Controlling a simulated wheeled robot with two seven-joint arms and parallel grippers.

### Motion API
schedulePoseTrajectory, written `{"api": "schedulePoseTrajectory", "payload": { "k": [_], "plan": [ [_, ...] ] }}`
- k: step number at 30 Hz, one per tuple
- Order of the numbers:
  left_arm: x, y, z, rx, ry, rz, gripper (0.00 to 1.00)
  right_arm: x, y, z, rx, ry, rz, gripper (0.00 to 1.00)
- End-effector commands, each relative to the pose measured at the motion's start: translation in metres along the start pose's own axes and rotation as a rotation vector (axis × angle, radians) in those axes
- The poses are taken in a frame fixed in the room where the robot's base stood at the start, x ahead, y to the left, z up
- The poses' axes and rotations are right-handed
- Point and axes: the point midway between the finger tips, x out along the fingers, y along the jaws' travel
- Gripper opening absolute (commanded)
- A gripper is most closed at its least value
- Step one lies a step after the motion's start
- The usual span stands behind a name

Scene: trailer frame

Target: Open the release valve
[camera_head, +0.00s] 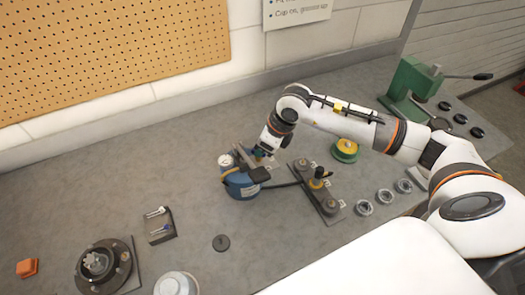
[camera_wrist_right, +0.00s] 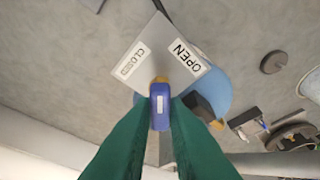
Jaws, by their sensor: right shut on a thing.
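The release valve is a blue lever (camera_wrist_right: 160,108) with a small white mark and a yellow pivot (camera_wrist_right: 161,79), in front of a grey plate (camera_wrist_right: 165,52). The plate has a CLOSED label (camera_wrist_right: 132,60) on the left and an OPEN label (camera_wrist_right: 187,56) on the right. The lever points down between them in the right wrist view. My right gripper (camera_head: 262,156) has its green fingers shut on the lever. The plate is at the blue round tank (camera_head: 241,187) on the bench, and my gripper partly hides the valve in the head view. My left gripper is not in view.
A dark cable runs from the tank to a plate with fittings (camera_head: 328,204). A yellow-green round part (camera_head: 344,150) and a green press (camera_head: 408,84) stand to the right. A black disc (camera_head: 221,242), a small tool holder (camera_head: 160,230) and a dark hub (camera_head: 100,264) lie left and front.

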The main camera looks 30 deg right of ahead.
Motion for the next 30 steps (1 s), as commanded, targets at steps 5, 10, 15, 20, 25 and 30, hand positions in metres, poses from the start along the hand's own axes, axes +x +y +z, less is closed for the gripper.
{"api": "schedulePoseTrajectory", "payload": {
  "k": [5,10,15,20,25,30],
  "plan": [
    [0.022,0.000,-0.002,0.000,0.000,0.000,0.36,0.003,-0.001,0.000,0.151,0.007,0.067,0.00],
    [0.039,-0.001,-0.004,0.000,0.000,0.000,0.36,0.004,-0.003,-0.001,0.300,0.007,0.127,0.00],
    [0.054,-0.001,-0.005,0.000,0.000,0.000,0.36,0.003,-0.004,-0.002,0.434,0.007,0.183,0.00],
    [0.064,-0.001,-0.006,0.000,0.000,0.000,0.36,0.002,-0.005,-0.003,0.539,0.007,0.225,0.00],
    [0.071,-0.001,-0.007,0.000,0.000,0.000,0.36,0.001,-0.005,-0.003,0.621,0.007,0.259,0.00],
    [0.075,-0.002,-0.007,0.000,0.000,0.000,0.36,0.000,-0.006,-0.004,0.668,0.005,0.278,0.00]
  ]
}}
